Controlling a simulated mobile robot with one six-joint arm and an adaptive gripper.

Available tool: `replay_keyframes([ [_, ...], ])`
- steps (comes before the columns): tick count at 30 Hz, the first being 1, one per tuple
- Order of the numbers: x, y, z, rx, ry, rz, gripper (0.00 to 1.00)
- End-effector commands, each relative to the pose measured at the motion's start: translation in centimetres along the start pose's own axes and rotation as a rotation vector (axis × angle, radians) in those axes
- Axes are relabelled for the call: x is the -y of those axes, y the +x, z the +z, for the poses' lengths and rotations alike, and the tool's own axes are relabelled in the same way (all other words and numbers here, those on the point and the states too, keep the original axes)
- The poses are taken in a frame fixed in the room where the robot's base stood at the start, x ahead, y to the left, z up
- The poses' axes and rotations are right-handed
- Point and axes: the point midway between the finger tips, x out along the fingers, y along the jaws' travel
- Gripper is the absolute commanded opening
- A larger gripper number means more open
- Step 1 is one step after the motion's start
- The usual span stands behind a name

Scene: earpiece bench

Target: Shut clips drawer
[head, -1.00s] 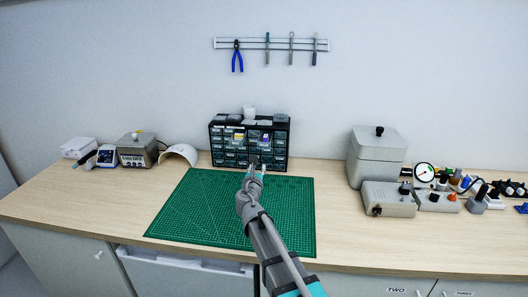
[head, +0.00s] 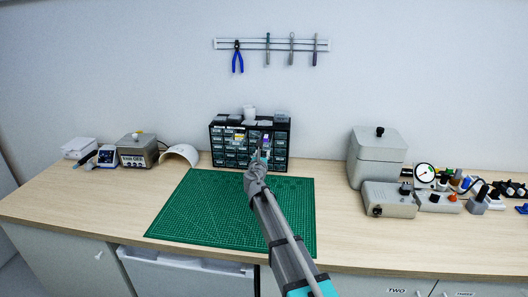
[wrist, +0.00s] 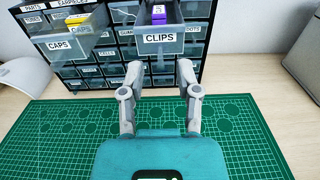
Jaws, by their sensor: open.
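The clips drawer (wrist: 160,41) is pulled out of the black drawer cabinet (wrist: 111,62), its front labelled CLIPS. A purple item (wrist: 158,14) shows inside it. In the head view the cabinet (head: 216,147) stands at the back of the bench, and my gripper (head: 261,158) is in front of it. In the wrist view my gripper (wrist: 160,72) is open and empty. Its two fingers are apart, just below the clips drawer's front in the picture. I cannot tell whether they touch it.
The caps drawer (wrist: 73,42), left of the clips drawer, is also pulled out and holds a yellow item (wrist: 77,19). A green mat (head: 190,215) lies before the cabinet. A beige curved piece (head: 181,154) is left of the cabinet; a grey box (head: 376,160) stands to its right.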

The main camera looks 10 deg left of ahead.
Motion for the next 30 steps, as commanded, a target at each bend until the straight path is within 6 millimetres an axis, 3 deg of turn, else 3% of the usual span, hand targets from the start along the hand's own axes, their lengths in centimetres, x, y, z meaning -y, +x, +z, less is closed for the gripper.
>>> replay_keyframes([
  [7, 0.0, 2.7, 0.0, 0.0, 0.0, -0.001, 0.43],
  [20, 0.1, 3.2, 0.0, 0.0, 0.0, -0.001, 0.43],
  [22, 0.1, 3.2, 0.0, 0.0, 0.0, -0.001, 0.35],
  [27, 0.1, 3.2, 0.0, 0.0, 0.0, -0.001, 0.04],
  [30, 0.1, 3.2, 0.0, 0.0, 0.0, -0.002, 0.0],
])
